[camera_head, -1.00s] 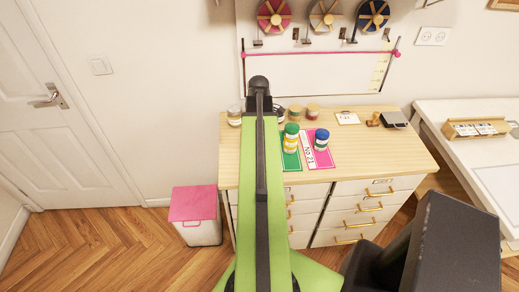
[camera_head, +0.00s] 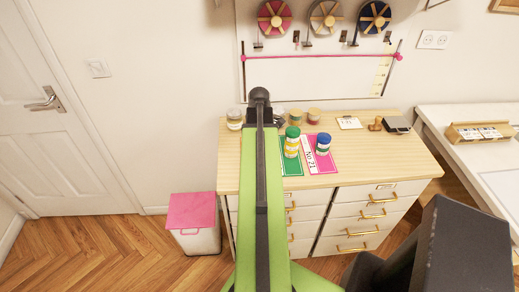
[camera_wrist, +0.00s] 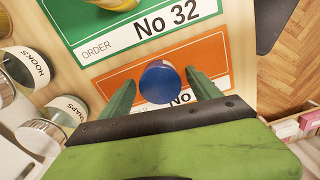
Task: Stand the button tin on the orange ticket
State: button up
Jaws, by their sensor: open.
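The orange ticket (camera_wrist: 120,80) lies flat on the table in the wrist view, its number partly covered. A round tin with a blue lid (camera_wrist: 160,80) is seen from above over this ticket; its label is hidden, and it appears to stand on the ticket. My gripper (camera_wrist: 160,90) is open, with one green finger on each side of the tin and small gaps showing. In the head view my arm hides the orange ticket and this tin.
A green ticket (camera_wrist: 130,22) bears a yellow container with a green lid (camera_head: 292,142). A pink ticket (camera_head: 322,166) bears another blue-lidded container (camera_head: 323,144). Jars marked HOOKS (camera_wrist: 28,67) and SNAPS (camera_wrist: 42,137) stand close on the left of the wrist view.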

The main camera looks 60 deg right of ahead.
notch_tip(320, 180, up, 12)
jog(key=p, duration=1.2)
jog(key=shift+r, duration=0.15)
jog(key=w+a+m, duration=0.2)
jog(key=w+a, duration=1.4)
jog(key=a, duration=0.4)
jog(key=w+a+m, duration=0.1)
jog(key=w+a, duration=0.2)
jog(key=a, duration=1.2)
jog(key=w+a+m, duration=0.2)
jog(key=a, duration=1.3)
jog(key=shift+w+a, duration=0.2)
jog(key=shift+w, duration=0.2)
